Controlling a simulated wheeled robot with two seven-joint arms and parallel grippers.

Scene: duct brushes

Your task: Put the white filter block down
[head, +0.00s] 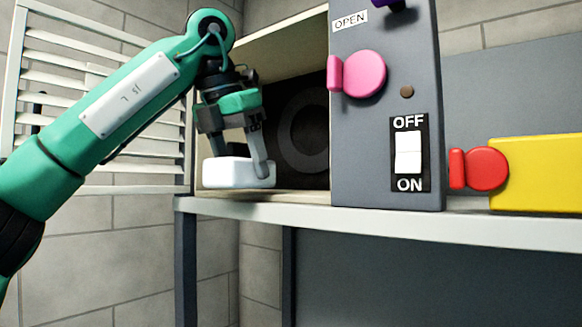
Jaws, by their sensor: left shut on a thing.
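The white filter block (232,174) is at the left front of the open cabinet compartment, low over its floor. I cannot tell whether its underside touches the floor. My left gripper (242,160) reaches down from above and is shut on the block. My right gripper is not in view.
The compartment floor (300,196) ends at a white shelf edge (400,226). A grey panel (375,150) with a pink knob (364,74) and an OFF/ON switch (408,152) bounds it on the right. A white louvred shutter (95,60) stands left.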

